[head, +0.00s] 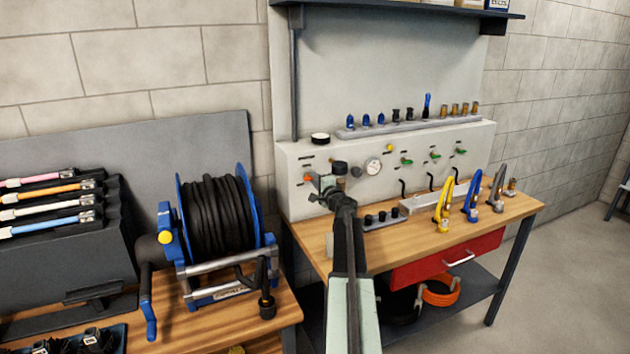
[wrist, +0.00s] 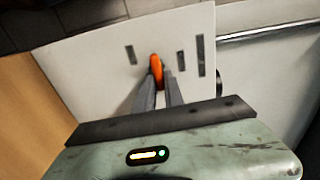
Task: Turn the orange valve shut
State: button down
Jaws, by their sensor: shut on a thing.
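The orange valve (head: 307,179) is a small orange handle on the left end of the pale panel at the back of the right bench. In the wrist view the orange valve (wrist: 156,66) stands roughly upright in the picture. My gripper (head: 314,181) reaches to the panel there. In the wrist view the two grey fingers of my gripper (wrist: 158,82) are shut on the handle's lower part. The fingers hide that part of the handle and its base. Dark marks show on the panel on both sides of the valve.
A gauge (head: 373,166) and several green valves (head: 435,156) are on the panel to the right. A rail of fittings (head: 410,128) runs along its top. Yellow (head: 442,207) and blue (head: 472,197) tools stand on the bench. A hose reel (head: 222,225) stands left.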

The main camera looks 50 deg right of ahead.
dwell(0.5)
jog(key=shift+d, duration=0.1)
jog(key=c, duration=1.5)
grip_release()
jog(key=shift+o, duration=0.2)
jog(key=shift+s, duration=0.1)
jog(key=v, duration=0.7)
jog(key=shift+s, duration=0.35)
